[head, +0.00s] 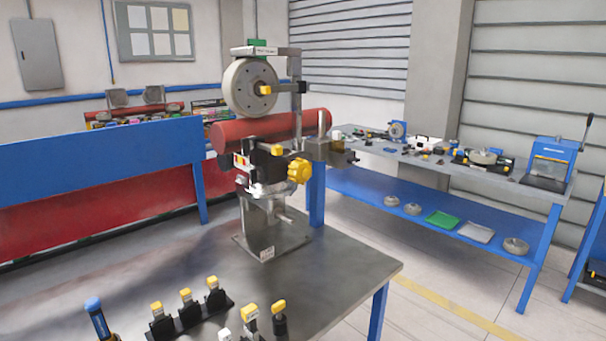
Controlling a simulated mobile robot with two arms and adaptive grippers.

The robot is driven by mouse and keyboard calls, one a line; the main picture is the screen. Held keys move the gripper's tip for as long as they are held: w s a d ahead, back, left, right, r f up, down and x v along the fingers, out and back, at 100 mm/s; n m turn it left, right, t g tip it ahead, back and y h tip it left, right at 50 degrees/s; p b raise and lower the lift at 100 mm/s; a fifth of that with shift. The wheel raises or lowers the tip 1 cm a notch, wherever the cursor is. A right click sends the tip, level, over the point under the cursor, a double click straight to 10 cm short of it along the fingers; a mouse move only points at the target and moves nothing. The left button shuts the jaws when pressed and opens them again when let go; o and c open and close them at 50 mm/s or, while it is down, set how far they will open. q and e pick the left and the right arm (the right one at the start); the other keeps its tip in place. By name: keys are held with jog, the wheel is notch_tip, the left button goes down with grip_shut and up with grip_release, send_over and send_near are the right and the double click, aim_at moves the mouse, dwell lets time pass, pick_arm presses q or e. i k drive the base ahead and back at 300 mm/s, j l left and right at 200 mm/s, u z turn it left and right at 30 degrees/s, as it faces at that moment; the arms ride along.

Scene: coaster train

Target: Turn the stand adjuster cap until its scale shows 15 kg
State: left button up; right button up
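The metal stand (262,226) stands upright on the near table and carries a grey wheel (250,88) at its top. A yellow lobed knob (299,171), which looks like the adjuster cap, sits on the right side of the stand at mid height. A smaller yellow knob (277,150) is just above and left of it. The scale is too small to read, so I cannot tell what it shows. Neither of my grippers is in view, and nothing of mine touches the stand.
The table's right part is clear. A red cylinder (312,124) lies behind the stand. A workbench (500,177) with parts stands at the right.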

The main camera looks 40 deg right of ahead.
aim_at(300, 172)
jog(key=i+j+z, duration=0.15)
jog(key=j+z, duration=0.15)
jog(key=z, duration=0.15)
jog(key=i+j+z, duration=0.1)
jog(key=j+z, duration=0.35)
jog(key=i+j+z, duration=0.1)
jog(key=j+z, duration=0.2)
jog(key=z, duration=0.15)
